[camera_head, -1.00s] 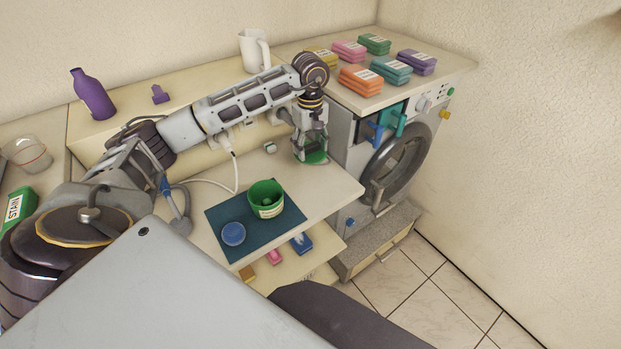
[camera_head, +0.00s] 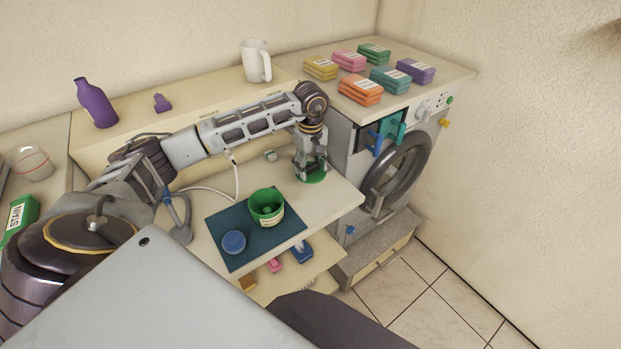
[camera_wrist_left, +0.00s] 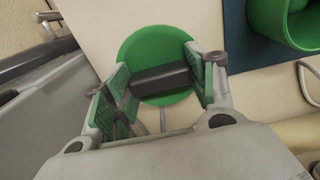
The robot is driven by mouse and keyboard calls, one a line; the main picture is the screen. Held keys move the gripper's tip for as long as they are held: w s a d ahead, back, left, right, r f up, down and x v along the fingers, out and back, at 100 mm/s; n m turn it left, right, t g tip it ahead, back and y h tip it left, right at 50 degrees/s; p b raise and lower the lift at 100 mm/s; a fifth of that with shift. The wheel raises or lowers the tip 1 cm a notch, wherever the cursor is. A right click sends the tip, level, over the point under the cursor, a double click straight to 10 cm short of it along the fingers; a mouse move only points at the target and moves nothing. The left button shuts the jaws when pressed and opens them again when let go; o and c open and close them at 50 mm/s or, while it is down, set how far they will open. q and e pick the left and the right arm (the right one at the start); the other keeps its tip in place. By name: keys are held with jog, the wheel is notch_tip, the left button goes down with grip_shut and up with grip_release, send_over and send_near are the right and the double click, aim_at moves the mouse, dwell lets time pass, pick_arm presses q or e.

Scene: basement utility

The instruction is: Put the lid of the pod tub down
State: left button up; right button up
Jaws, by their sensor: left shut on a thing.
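The round green lid (camera_head: 317,179) of the pod tub is under my left gripper (camera_head: 311,168), low over the right part of the pale worktop. I cannot tell whether it touches the surface. In the left wrist view the lid (camera_wrist_left: 150,42) has a dark bar handle (camera_wrist_left: 162,78), and the fingers of my left gripper (camera_wrist_left: 158,82) are shut on it from both sides. The green pod tub (camera_head: 268,212) stands lidless on a dark teal mat (camera_head: 225,217), left of the lid; something green shows inside. My right gripper is not in view.
A round blue object (camera_head: 233,242) lies on the mat in front of the tub. The washing machine (camera_head: 398,170) stands to the right, with several coloured packs on its top. A pale cable (camera_head: 213,190) runs behind the mat. A white mug (camera_head: 256,61) stands on the back ledge.

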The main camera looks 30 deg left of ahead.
aim_at(311, 175)
pick_arm(q)
jog(key=shift+f, duration=1.3)
notch_tip(311, 175, down, 2)
jog(key=shift+f, duration=0.5)
jog(key=o, duration=0.6)
jog(key=shift+o, duration=1.2)
jog(key=shift+r, duration=0.7)
notch_tip(311, 175, up, 9)
jog(key=shift+b, duration=0.35)
jog(key=shift+r, duration=0.95)
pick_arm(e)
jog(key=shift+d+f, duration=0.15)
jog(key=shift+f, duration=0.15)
